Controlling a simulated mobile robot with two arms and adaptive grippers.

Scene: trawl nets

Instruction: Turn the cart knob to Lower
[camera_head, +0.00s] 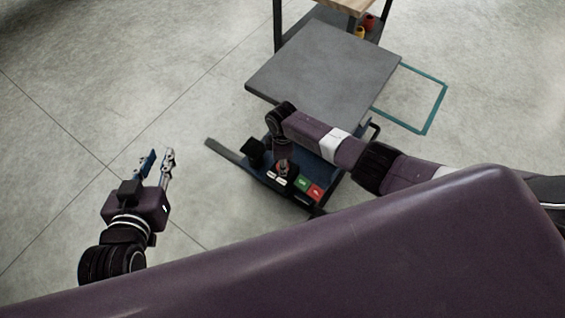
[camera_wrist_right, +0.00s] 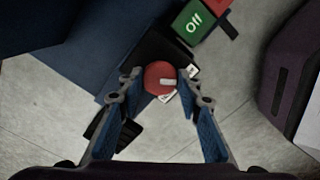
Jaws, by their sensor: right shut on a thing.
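The cart (camera_head: 315,72) has a grey lift top and a dark blue base with a control panel at its near end. A round red knob (camera_wrist_right: 158,74) with a white pointer line sits on the panel. In the right wrist view the pointer aims to the right, roughly between two small white labels (camera_wrist_right: 193,71); their text is not readable. My right gripper (camera_wrist_right: 160,80) is shut on the knob, one finger on each side. In the head view, the right gripper (camera_head: 283,166) covers most of the knob. My left gripper (camera_head: 158,163) is open and empty, left of the cart.
A green button (camera_head: 302,182) and a red button (camera_head: 316,192) sit on the panel beside the knob. A teal floor outline (camera_head: 437,108) lies right of the cart. A wood-topped table (camera_head: 350,5) stands behind. The floor at left is clear.

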